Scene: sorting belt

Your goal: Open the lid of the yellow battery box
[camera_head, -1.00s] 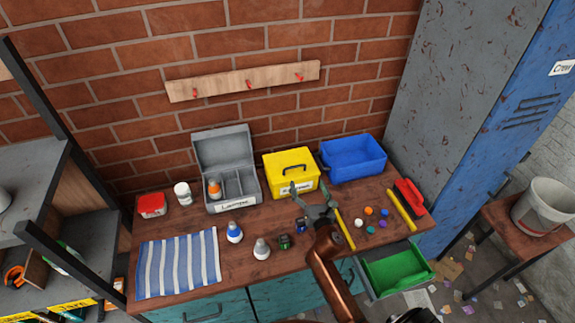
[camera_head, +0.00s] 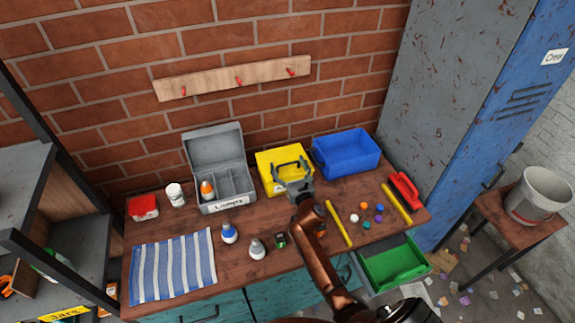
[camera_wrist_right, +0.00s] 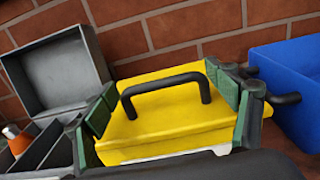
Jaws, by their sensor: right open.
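The yellow battery box (camera_head: 270,161) stands at the back of the wooden bench, between the grey box and the blue bin. Its lid is shut, with a black handle on top. In the right wrist view the yellow lid (camera_wrist_right: 170,118) and its black handle (camera_wrist_right: 165,84) lie between the green-padded fingers. My right gripper (camera_head: 290,166) is open in front of and over the box, one finger on each side of it; I cannot tell whether they touch it. The box's front label is mostly hidden. My left gripper is not in view.
The open grey lamp box (camera_head: 215,205) stands close on the left, and the blue bin (camera_head: 347,164) close on the right. Small bulbs, coloured balls and yellow bars lie on the bench (camera_head: 190,222). A green drawer (camera_head: 395,262) stands open below the bench front.

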